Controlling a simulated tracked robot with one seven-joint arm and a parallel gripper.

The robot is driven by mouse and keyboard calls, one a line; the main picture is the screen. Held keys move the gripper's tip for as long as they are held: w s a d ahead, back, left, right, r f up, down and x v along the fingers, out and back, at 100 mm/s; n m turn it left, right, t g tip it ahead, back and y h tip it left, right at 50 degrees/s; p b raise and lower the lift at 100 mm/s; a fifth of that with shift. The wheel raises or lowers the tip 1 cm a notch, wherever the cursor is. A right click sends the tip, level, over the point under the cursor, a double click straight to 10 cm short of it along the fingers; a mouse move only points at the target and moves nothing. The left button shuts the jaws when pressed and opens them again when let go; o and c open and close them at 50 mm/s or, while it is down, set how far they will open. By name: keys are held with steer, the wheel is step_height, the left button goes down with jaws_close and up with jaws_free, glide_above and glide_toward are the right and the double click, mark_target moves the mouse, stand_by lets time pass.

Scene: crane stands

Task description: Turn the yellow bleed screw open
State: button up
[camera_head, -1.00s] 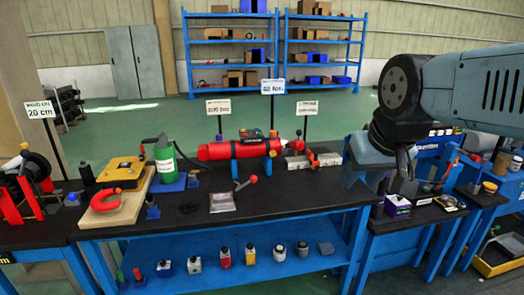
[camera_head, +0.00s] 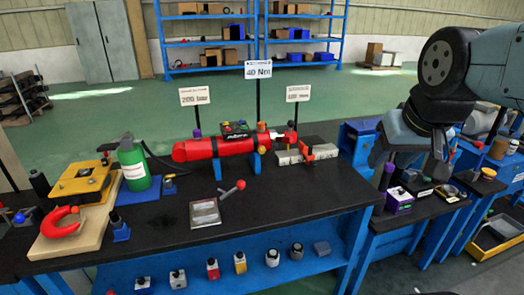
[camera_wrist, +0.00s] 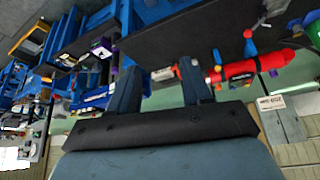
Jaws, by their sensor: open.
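A red cylinder (camera_head: 215,149) lies on blue supports on the black bench. It also shows in the wrist view (camera_wrist: 262,65). My gripper (camera_head: 438,172) hangs to the right of the bench, well apart from the cylinder. In the wrist view my gripper (camera_wrist: 160,76) has its two fingers spread with nothing between them.
A green bottle (camera_head: 132,165) and a yellow box (camera_head: 83,183) stand at the bench's left. A lever (camera_head: 233,188) and a grey plate (camera_head: 205,212) lie in front of the cylinder. Signs stand behind it. A purple box (camera_head: 398,202) sits on the right side table. The bench's front right is clear.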

mark_target(263, 151)
steer(key=shift+o, duration=0.7)
steer(key=shift+w+a, duration=0.1)
steer(key=shift+w, duration=0.2)
steer(key=w+a+f+t+y, duration=0.1)
steer(key=w+a+f+t, duration=0.15)
steer(key=w, duration=0.65)
steer(key=w+a+f+t, duration=0.1)
steer(key=w+a+f, duration=0.25)
steer(key=w, duration=0.45)
steer(key=w+a+f+t+y, duration=0.15)
steer(key=w+f, duration=0.25)
steer(key=w, duration=0.5)
steer(key=w+a+f+t+y, duration=0.1)
steer(key=w+a+f+t, duration=0.2)
steer(key=a+f, duration=0.4)
steer(key=w+a+f+t+y, duration=0.2)
steer(key=a+f+t, duration=0.25)
steer(key=f, duration=0.35)
steer(key=shift+m+g+h, duration=0.25)
steer(key=shift+m+g, duration=0.05)
steer(key=shift+g, duration=0.05)
steer(key=x, duration=1.3)
steer(key=shift+w+a+f, duration=0.15)
steer(key=shift+w+f, duration=0.1)
steer(key=shift+w, duration=0.05)
